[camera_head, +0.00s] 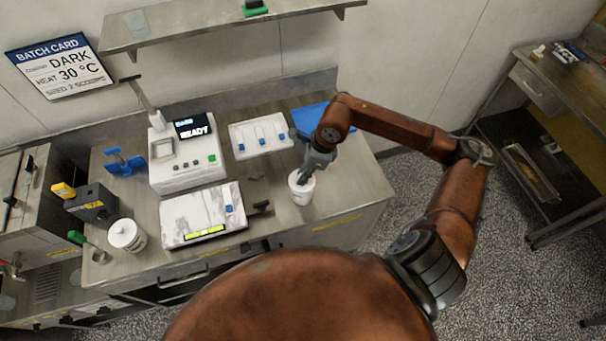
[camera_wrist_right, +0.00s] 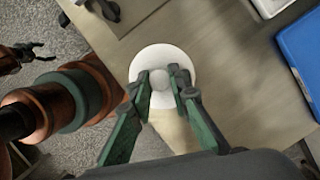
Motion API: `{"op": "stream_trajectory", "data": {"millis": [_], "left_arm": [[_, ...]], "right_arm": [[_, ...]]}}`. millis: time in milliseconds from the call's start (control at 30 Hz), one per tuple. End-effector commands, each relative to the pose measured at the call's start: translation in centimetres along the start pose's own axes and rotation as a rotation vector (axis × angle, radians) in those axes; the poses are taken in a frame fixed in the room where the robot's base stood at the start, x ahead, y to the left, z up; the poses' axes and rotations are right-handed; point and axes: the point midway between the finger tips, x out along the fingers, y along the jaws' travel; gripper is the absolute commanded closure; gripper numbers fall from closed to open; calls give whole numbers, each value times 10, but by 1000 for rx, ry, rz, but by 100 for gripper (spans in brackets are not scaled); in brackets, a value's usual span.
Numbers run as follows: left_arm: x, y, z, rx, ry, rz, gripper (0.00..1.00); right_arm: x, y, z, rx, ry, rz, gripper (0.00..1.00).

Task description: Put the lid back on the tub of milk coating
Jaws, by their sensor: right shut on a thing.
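A white tub (camera_head: 301,190) stands upright near the front right of the steel bench. My right gripper (camera_head: 304,176) reaches down at its top. In the right wrist view, my right gripper (camera_wrist_right: 162,85) is shut on the round knob of a white lid (camera_wrist_right: 163,58), with a finger on each side. I cannot tell whether the lid is seated or just above the rim. A dark gripper (camera_wrist_right: 38,51), seemingly my left, shows small at the left edge; its jaws are unclear.
Another white tub (camera_head: 127,236) with a lid stands at the bench's left end. A scale with a marbled top (camera_head: 201,208), a white machine reading READY (camera_head: 187,163), a white tray (camera_head: 261,137) and a blue tray (camera_head: 312,116) are nearby. Bare bench lies right of the tub.

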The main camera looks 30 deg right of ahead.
Motion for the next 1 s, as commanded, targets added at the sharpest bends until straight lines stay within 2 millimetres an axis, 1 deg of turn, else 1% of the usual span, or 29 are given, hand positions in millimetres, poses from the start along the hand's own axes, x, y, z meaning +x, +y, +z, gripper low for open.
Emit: {"op": "stream_trajectory", "data": {"millis": [267, 300, 600, 767, 1000], "left_arm": [[0, 0, 0, 0, 0, 0, 29], [0, 0, 0, 0, 0, 0, 29], [0, 0, 0, 0, 1, 0, 29], [0, 0, 0, 0, 1, 0, 29], [0, 0, 0, 0, 1, 0, 29]], "right_arm": [[0, 0, 0, 0, 0, -1, 99], [0, 0, 0, 0, 0, -1, 82], [0, 0, 0, 0, 0, -1, 62], [0, 0, 0, 0, 0, -1, 62], [0, 0, 0, 0, 0, -1, 47]]}}
